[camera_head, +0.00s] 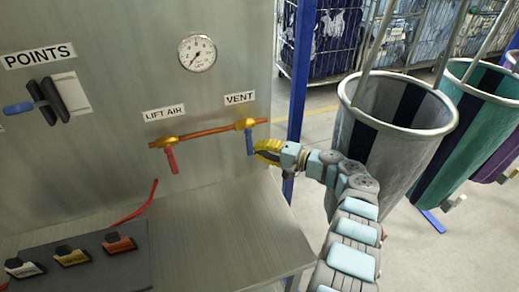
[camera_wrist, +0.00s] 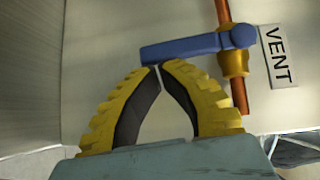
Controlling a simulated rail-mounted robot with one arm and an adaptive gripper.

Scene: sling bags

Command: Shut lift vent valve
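The vent valve has a blue lever (camera_head: 250,142) on a brass body under the VENT label (camera_head: 239,98). The lever hangs down, across the horizontal copper pipe (camera_head: 205,132). In the wrist view the blue lever (camera_wrist: 185,48) again sits square to the pipe (camera_wrist: 240,97). My gripper (camera_head: 258,150) has yellow fingers and is just right of the lever's lower end. In the wrist view my gripper's fingertips (camera_wrist: 159,67) meet beside the lever, with nothing visible between the fingers. I cannot tell whether they touch the lever.
The lift air valve (camera_head: 171,159) has a red lever pointing down. A pressure gauge (camera_head: 197,52) is above, and a POINTS switch (camera_head: 47,102) is at left. A grey sling bag (camera_head: 385,130) hangs at right.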

